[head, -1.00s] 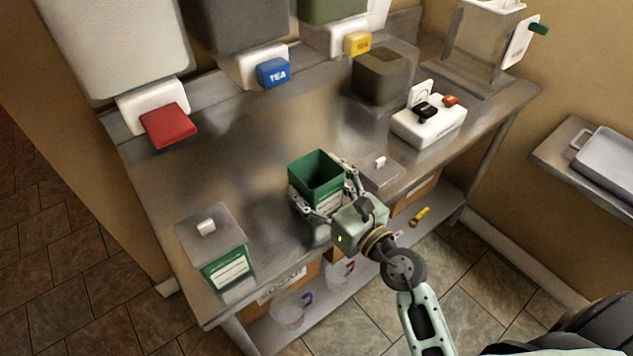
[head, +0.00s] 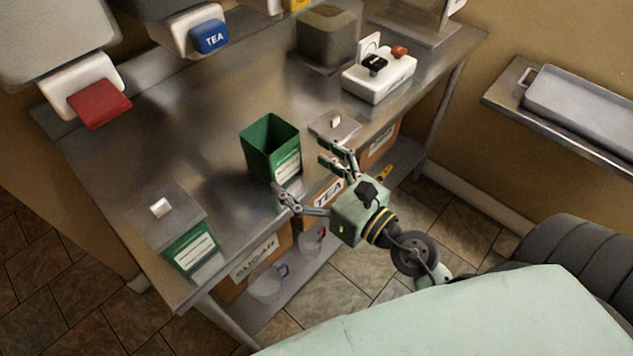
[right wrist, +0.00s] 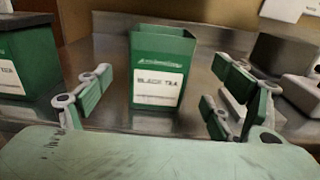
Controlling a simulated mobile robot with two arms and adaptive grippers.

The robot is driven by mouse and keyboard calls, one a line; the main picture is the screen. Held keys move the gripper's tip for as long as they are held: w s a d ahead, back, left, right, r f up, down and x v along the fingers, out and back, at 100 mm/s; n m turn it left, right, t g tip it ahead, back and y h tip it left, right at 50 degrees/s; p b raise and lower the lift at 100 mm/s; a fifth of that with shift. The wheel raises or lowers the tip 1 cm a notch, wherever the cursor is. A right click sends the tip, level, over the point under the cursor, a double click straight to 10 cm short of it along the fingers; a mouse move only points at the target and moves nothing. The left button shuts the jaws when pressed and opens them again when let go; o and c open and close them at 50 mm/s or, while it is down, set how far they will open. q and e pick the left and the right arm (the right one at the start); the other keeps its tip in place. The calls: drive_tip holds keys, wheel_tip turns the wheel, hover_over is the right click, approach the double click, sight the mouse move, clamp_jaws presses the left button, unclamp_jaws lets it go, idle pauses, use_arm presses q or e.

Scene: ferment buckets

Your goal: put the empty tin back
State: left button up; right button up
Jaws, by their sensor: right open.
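An open green tin (head: 270,149) without a lid stands upright on the steel counter (head: 185,120). In the right wrist view the tin (right wrist: 161,72) faces me, and its white label seems to read "BLACK TEA". My right gripper (head: 308,180) is open and empty in front of the tin, its fingers spread and apart from it. A square metal lid with a white knob (head: 334,126) lies on the counter to the right of the tin. A second green tin (head: 182,236) with its lid on stands at the counter's front left. My left gripper is not in view.
A white device with black and red parts (head: 379,74) and a dark translucent box (head: 328,38) stand at the back right. Dispensers with a red lever (head: 99,103) and a blue "TEA" lever (head: 209,37) hang behind. Labelled boxes and jugs sit on the lower shelf.

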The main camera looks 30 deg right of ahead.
drive_tip(key=shift+b+v, duration=0.55)
drive_tip(key=shift+v, duration=1.25)
